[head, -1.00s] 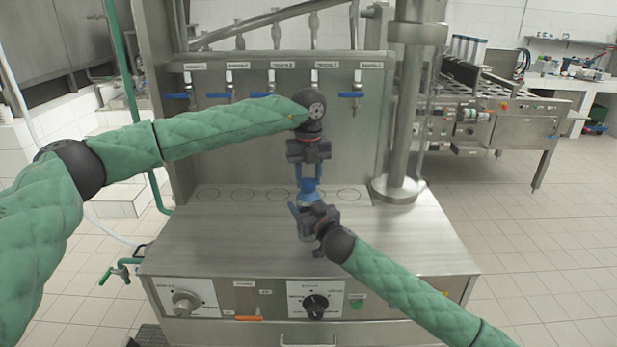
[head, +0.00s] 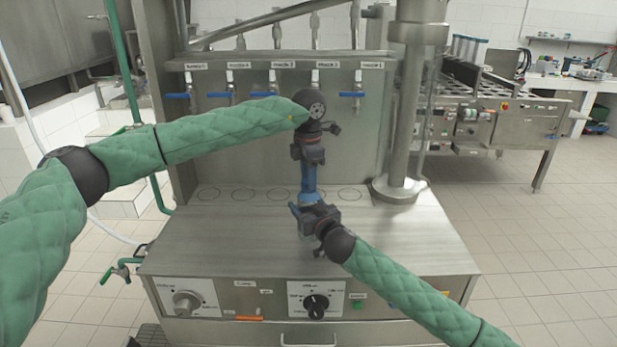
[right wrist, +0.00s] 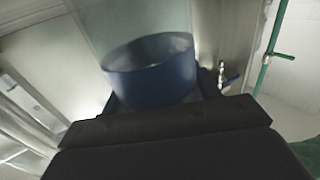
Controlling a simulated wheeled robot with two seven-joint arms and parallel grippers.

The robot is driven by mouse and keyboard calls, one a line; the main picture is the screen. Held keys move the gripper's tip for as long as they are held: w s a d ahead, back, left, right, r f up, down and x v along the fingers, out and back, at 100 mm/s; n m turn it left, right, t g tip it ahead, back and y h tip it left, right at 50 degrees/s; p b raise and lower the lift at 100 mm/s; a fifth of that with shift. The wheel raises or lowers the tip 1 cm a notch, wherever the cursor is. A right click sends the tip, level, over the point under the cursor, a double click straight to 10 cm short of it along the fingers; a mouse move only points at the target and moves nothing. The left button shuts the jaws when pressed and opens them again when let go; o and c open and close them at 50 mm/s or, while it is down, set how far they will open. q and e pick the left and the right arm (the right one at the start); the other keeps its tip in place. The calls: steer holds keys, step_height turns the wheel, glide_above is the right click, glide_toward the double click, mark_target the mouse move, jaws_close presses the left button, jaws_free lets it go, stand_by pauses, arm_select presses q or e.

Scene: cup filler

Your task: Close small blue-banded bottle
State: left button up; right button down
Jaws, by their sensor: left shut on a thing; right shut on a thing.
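A blue band of the small bottle (right wrist: 155,75) shows large in the right wrist view, with a pale grey round top inside its rim. My right gripper (head: 301,212) is shut on the bottle just above the steel counter and hides most of it in the head view. My left gripper (head: 308,191) points straight down directly above the right one. It is shut, its blue fingers reaching the bottle's top. What lies between its fingertips is hidden, so I cannot make out a lid.
The steel counter (head: 225,235) is mostly clear, with several marked circles along its back. Several blue-handled taps (head: 352,93) hang on the panel behind. A steel column (head: 405,120) stands at the right, and knobs (head: 316,306) are on the front.

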arm_select(q)
steer(key=m, duration=0.4)
steer(key=shift+w, duration=0.1)
steer(key=m, duration=0.4)
steer(key=shift+a+m, duration=0.1)
steer(key=shift+m, duration=0.2)
steer(key=o, duration=1)
steer(key=shift+r, duration=0.1)
step_height(320, 180, up, 12)
steer(key=shift+f, duration=0.1)
arm_select(e)
steer(key=shift+c, duration=1.5)
jaws_free()
